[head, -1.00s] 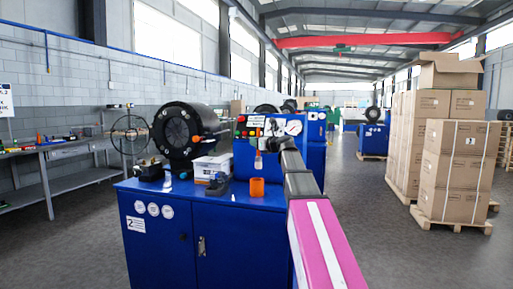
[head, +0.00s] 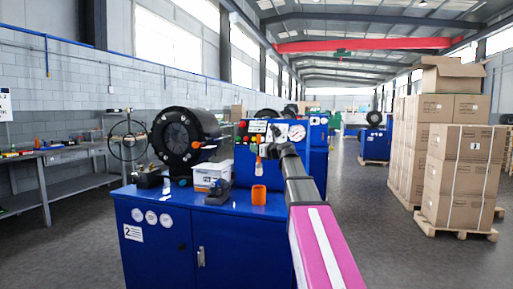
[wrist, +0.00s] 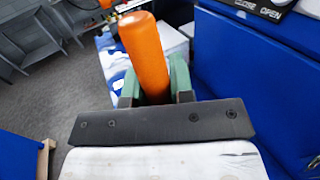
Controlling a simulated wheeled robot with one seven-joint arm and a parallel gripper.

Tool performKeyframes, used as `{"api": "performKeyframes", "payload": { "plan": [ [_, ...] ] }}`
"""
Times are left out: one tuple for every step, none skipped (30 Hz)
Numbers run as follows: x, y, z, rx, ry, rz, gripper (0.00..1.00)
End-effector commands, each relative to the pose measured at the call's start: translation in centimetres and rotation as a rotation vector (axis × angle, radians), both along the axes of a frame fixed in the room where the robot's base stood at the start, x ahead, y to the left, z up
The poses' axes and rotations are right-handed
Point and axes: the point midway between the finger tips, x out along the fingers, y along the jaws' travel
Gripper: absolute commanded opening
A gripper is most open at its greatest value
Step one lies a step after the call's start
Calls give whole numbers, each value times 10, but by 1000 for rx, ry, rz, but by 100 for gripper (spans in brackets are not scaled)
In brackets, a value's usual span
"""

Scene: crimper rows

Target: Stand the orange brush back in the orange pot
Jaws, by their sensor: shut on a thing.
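The orange brush is in my gripper (wrist: 153,88). In the wrist view its thick orange handle (wrist: 146,48) stands up between the two green fingers, which are shut on it. In the head view the brush (head: 259,164) is small and hangs roughly upright below the end of my arm. The orange pot (head: 259,195) stands on the blue cabinet's top, just below the brush in the picture. A gap shows between them there; depth between them is hard to judge. The pot's inside is not clearly visible.
The blue cabinet (head: 165,248) carries a black round crimper head (head: 176,137), a white box (head: 211,174) and a dark tool (head: 217,193) left of the pot. A blue control panel with gauge (head: 297,132) stands behind. Stacked cartons (head: 462,165) are at the right.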

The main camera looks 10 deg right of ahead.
Motion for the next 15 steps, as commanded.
{"api": "performKeyframes", "payload": {
  "plan": [
    [-1, 0, -4, 1, 1, 0, 0],
    [-1, 0, -7, 1, 1, 0, 0],
    [-1, 0, -10, 0, 1, 0, 0],
    [-1, 0, -13, 0, 1, 0, 0],
    [-1, 0, -16, -1, 1, 0, 0],
    [-1, 0, -19, -1, 2, -1, 0],
    [0, 0, -22, 0, 2, -1, 0],
    [0, 0, -24, 0, 1, 0, 0],
    [0, 0, -27, 0, 1, 0, 0],
    [0, 0, -30, 1, 1, 0, 0],
    [0, 0, -32, 1, 1, 0, 0],
    [0, 0, -35, 0, 0, -1, 0],
    [0, 0, -37, -1, 1, -1, 0],
    [0, 0, -39, 0, 1, -1, 0],
    [0, 0, -42, 0, 1, -1, 0]
  ]
}}
